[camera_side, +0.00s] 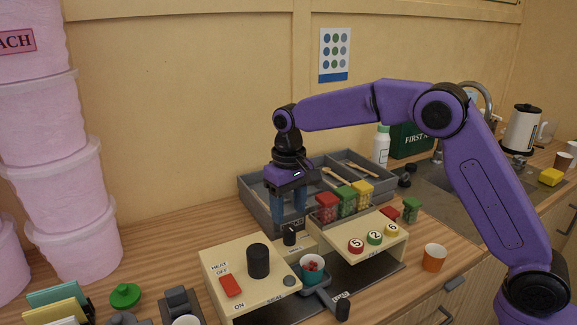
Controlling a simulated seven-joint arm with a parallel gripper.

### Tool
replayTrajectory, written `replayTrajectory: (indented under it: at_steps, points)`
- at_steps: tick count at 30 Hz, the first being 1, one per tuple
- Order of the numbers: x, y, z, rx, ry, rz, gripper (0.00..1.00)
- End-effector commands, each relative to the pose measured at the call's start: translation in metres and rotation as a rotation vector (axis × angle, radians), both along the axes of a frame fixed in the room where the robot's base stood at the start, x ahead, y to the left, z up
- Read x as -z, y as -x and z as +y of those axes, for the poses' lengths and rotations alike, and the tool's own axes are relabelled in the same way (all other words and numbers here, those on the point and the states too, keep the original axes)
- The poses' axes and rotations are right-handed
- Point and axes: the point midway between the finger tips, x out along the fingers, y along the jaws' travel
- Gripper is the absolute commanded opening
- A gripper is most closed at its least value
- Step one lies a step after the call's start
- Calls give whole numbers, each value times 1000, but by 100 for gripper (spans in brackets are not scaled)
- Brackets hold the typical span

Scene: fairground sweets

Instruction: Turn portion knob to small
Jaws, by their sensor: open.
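My gripper (289,219) points straight down with its two blue fingers apart and nothing seen between them. It is above a small black knob (290,236) at the back of the cream machine. The fingertips appear just above or around that knob; I cannot tell whether they touch it. A larger black cylinder (258,261) stands on the machine's left cream panel (222,262), near a red switch (231,286) marked HEAT, OFF and ON. The portion markings are too small to read, so I cannot tell which setting is selected.
A grey tray (254,194) with wooden utensils lies behind. Red, green and yellow containers (346,201) stand right of my gripper. A teal cup (312,268) with red sweets stands in front, numbered buttons (375,238) to the right. An orange cup (434,258) stands farther right.

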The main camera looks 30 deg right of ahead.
Motion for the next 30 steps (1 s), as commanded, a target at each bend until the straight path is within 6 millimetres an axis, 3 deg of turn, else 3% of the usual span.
replayTrajectory:
  at_steps: [12,21,30]
  points:
    - [-85,0,1,-1,-2,-5,57]
    - [-108,0,0,-1,-2,-3,57]
    - [-111,0,0,-1,0,-1,57]
